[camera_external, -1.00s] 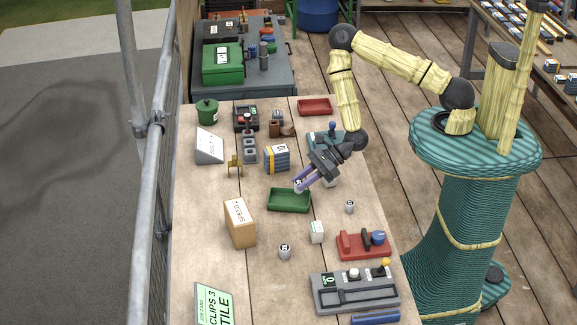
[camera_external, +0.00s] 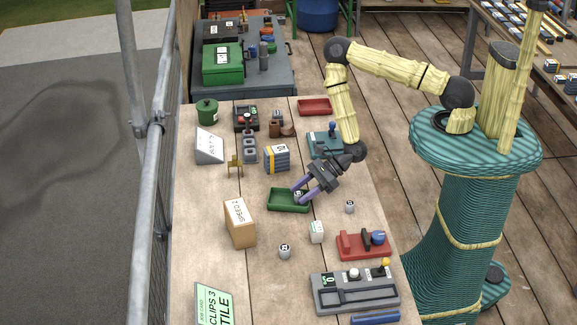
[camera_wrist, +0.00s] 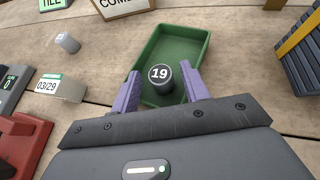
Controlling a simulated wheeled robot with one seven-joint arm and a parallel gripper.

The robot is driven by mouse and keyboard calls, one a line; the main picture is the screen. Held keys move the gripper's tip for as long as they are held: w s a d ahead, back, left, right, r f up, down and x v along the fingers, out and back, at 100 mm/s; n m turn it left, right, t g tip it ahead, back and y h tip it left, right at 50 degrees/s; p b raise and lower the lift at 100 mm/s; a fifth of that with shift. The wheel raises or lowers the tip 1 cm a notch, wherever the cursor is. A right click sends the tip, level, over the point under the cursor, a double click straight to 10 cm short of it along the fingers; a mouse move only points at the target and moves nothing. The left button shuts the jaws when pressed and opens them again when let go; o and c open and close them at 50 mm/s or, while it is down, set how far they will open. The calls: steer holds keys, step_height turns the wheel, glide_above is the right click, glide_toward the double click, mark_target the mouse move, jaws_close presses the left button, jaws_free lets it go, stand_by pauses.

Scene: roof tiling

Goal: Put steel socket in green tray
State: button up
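The green tray (camera_external: 287,208) lies on the wooden table, and it fills the upper middle of the wrist view (camera_wrist: 200,45). My gripper (camera_external: 307,197) reaches down to the tray from the right. Its purple fingers (camera_wrist: 160,88) are apart on either side of the socket, with gaps showing on both sides. The socket's lower part is partly hidden in the external view.
Two similar small cylinders stand on the table, one right of the tray (camera_external: 350,207) and one in front of it (camera_external: 285,251). A tan box (camera_external: 239,224) is at left, a white block (camera_external: 317,232) in front, a blue-grey block (camera_external: 277,158) behind. Bare wood lies between them.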

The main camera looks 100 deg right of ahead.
steer(key=shift+r, duration=0.2)
steer(key=shift+s+d, duration=0.15)
steer(key=shift+s, duration=0.2)
steer(key=v, duration=0.8)
steer(key=shift+w+r, duration=0.1)
steer(key=shift+r, duration=0.15)
steer(key=shift+p+v, duration=1.65)
steer(key=shift+p, duration=0.6)
steer(key=shift+f, duration=0.2)
